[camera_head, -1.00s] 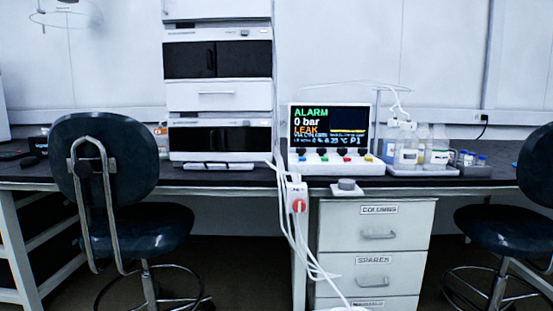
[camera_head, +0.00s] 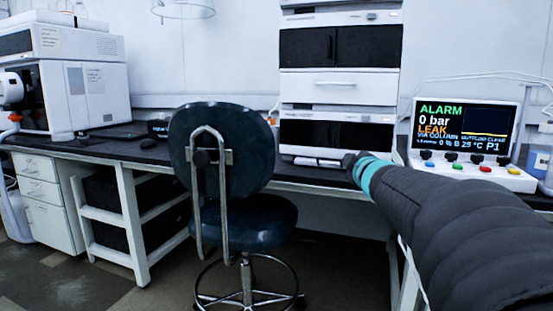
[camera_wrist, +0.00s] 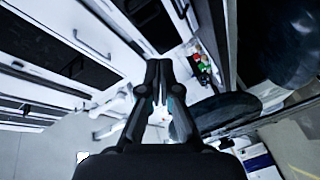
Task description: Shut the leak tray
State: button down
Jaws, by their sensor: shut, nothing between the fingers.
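The leak tray (camera_head: 318,161) looks to be the low white piece at the foot of the white instrument stack, jutting out a little at its front over the bench. How far it is out is too small to tell. My gripper (camera_head: 351,159) is at the right end of this piece in the head view, and I cannot tell whether it touches. In the wrist view my gripper (camera_wrist: 159,72) has its dark fingers together, with nothing between them. The tray cannot be made out clearly in the wrist view.
The instrument stack (camera_head: 340,87) stands on the dark bench. A dark chair (camera_head: 222,148) stands before the bench, left of the stack. White instruments (camera_head: 75,85) fill the bench's far left.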

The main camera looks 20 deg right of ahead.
jog(key=w+f+n+y, duration=0.1)
jog(key=w+n+y, duration=0.1)
jog(key=w+n, duration=0.1)
jog(key=w+d+f+n+y, duration=0.1)
jog(key=w+f+n+y, duration=0.1)
jog(key=w, duration=0.4)
jog(key=w+d+f+n+y, duration=0.1)
jog(key=w+n+y, duration=0.1)
jog(key=w+n, duration=0.2)
jog(key=shift+w+f+g+y, duration=0.2)
jog(key=shift+w+g+y, duration=0.15)
jog(key=shift+w, duration=0.4)
jog(key=shift+w+d+f, duration=0.2)
jog(key=shift+w+d, duration=0.45)
jog(key=shift+w, duration=0.35)
jog(key=shift+w+d+f, duration=0.15)
jog(key=shift+w+d, duration=0.35)
jog(key=shift+w, duration=0.3)
